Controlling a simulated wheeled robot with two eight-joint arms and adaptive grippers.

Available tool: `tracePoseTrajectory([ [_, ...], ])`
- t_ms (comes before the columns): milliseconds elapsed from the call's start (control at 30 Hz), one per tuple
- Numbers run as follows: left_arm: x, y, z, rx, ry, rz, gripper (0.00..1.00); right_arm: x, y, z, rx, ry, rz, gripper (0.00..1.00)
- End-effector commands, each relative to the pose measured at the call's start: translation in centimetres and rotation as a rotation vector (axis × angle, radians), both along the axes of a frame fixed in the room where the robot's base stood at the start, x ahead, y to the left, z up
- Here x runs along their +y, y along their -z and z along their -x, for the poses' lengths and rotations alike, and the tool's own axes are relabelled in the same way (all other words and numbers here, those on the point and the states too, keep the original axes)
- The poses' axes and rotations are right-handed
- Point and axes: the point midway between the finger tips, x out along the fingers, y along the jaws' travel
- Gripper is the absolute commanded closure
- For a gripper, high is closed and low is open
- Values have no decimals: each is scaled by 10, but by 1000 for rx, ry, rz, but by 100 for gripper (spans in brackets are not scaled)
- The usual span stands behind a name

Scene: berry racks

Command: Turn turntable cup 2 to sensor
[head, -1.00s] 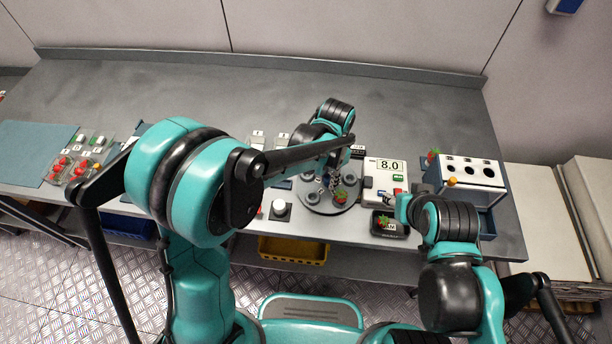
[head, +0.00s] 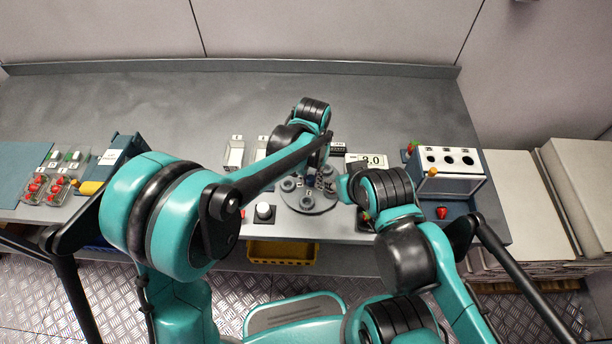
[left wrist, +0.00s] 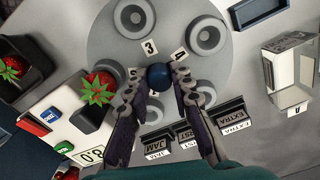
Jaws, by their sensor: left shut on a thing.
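The grey round turntable (head: 312,208) with several cups stands near the front edge of the table. In the left wrist view, its number tags 3 and 4 are readable and another is partly covered. My left gripper (left wrist: 159,82) is shut on the dark blue knob (left wrist: 159,75) at the turntable's middle. The device is partly hidden in the head view (head: 372,160). My right arm covers that area, and its gripper is hidden.
A second strawberry (left wrist: 11,66) lies in a black dish beside the turntable. A white rack with holes (head: 452,160) stands at the right, a red berry (head: 441,212) before it. Punnets (head: 55,185) stand at the left. The table's back is clear.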

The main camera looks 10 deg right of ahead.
Motion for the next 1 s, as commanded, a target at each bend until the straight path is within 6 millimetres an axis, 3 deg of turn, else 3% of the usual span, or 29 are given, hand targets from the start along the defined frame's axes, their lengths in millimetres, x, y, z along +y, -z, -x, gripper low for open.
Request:
tracePoseTrajectory([
  [1000, -1, 0, 0, 0, -409, 0, 100, 0, 1, 0, 0, 0, 0, 60],
])
